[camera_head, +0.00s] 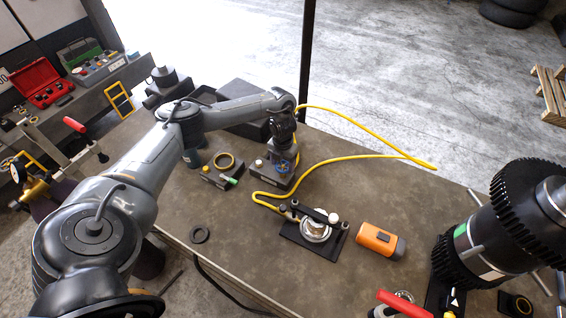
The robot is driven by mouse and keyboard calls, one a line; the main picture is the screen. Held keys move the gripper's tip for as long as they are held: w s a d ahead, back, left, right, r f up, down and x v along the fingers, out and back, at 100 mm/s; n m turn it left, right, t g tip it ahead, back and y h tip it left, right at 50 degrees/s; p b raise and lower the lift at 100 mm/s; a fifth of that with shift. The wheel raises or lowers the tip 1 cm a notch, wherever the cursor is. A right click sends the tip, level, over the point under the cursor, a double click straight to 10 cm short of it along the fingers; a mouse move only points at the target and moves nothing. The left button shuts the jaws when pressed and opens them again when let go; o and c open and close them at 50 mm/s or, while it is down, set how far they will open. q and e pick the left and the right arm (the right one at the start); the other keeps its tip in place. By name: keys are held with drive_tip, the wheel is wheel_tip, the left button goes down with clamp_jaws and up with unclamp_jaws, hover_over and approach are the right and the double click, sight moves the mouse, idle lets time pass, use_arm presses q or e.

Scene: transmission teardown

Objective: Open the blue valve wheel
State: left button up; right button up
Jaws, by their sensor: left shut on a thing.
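The blue valve wheel (284,167) sits on a small dark valve block (264,178) on the workbench. My left arm comes in from the left, and my left gripper (285,154) points down onto the wheel. The left gripper is shut on the wheel, whose top it partly hides. A yellow hose (345,160) runs near the block and loops over the bench to the right. My right gripper is not in view.
A fixture with a silver disc (316,229), an orange device (380,240) and a large black gear shaft (500,225) stand to the right.

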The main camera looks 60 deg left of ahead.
use_arm(q)
drive_tip(key=shift+n, duration=0.4)
drive_tip(key=shift+c, duration=0.3)
drive_tip(key=n+p, duration=0.2)
drive_tip(key=n, duration=0.1)
drive_tip(key=shift+r+n, duration=0.1)
drive_tip(key=shift+n, duration=0.3)
drive_tip(key=n+p, duration=0.3)
drive_tip(key=n, duration=0.3)
drive_tip(key=n+p, duration=0.3)
drive_tip(key=n, duration=0.3)
drive_tip(key=shift+n+p, duration=0.3)
drive_tip(key=n+p, duration=0.1)
drive_tip(key=n, duration=0.2)
drive_tip(key=shift+n, duration=0.5)
drive_tip(key=shift+p, duration=0.3)
drive_tip(key=o, duration=1)
